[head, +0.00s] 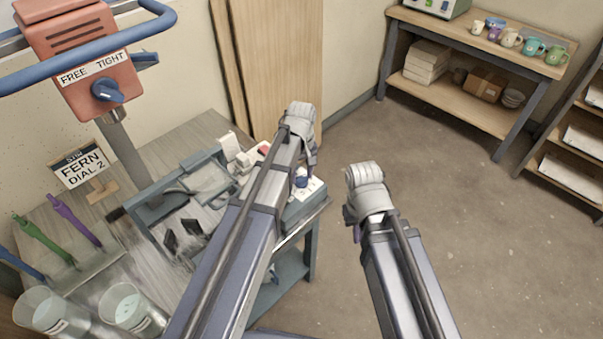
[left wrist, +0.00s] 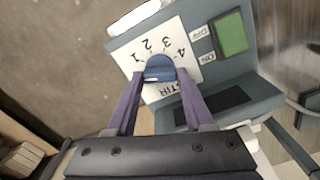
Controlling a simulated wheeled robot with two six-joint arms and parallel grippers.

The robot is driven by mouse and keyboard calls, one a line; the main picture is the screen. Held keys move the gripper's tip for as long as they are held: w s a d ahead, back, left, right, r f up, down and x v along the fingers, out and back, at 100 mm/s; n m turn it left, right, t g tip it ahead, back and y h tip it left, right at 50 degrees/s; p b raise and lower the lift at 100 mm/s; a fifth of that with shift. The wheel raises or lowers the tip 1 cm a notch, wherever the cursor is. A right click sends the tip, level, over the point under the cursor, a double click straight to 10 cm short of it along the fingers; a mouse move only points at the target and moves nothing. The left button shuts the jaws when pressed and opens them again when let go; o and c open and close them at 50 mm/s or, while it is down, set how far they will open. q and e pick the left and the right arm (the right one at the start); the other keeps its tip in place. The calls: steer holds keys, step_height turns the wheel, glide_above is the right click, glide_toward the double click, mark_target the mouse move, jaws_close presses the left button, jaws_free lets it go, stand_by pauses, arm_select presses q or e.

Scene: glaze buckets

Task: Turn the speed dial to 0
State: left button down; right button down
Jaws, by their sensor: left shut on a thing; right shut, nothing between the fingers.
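The speed dial (left wrist: 160,66) is a blue knob on a white plate (left wrist: 135,58) with numbers 1 to 4 visible, seen upside down in the left wrist view. The lower numbers' side and the 0 mark are not readable. My left gripper (left wrist: 157,88) has its purple fingers shut on the dial from both sides. In the head view the dial (head: 301,182) shows small beneath my left gripper (head: 308,168). I cannot tell exactly which number the dial points to. My right gripper (head: 351,228) is shut and empty, away to the right over the floor.
Beside the plate are ON and OFF labels and a green panel (left wrist: 231,34). A sign (head: 82,165) reads "STIR FERN DIAL 2". A red mixer head (head: 80,55) with a FREE/TIGHT knob (head: 107,90) stands at left. Clear buckets (head: 130,308) stand at front left. Open floor lies at right.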

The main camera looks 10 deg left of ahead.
mark_target(301, 177)
arm_select(q)
steer(key=shift+n, duration=1.1)
steer(key=shift+c, duration=1.4)
jaws_free()
step_height(301, 177, up, 8)
steer(key=p, duration=0.8)
steer(key=shift+f, duration=0.1)
